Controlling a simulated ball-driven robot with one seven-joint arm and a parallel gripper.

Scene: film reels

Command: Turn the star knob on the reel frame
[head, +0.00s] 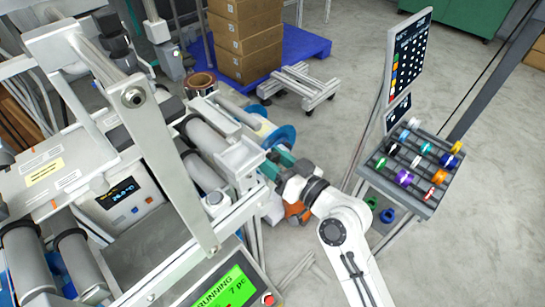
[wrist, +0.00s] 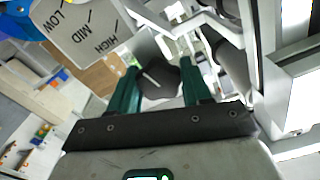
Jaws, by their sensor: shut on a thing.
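The star knob (wrist: 158,82) is dark with a white pointer line and sits between the two green fingers of my gripper (wrist: 160,76) in the wrist view. My gripper is shut on it. A pale plate (wrist: 82,28) marked LOW, MID and HIGH is at the upper left of the knob. In the head view, my gripper (head: 272,164) reaches the right side of the pale reel frame (head: 240,160); the knob cannot be made out there. A blue reel (head: 280,136) is just above my gripper in the picture.
Grey rollers (head: 203,136) lie left of my gripper. Stacked boxes (head: 245,35) stand on a blue pallet (head: 300,45) at the back. Open floor (head: 345,95) lies between.

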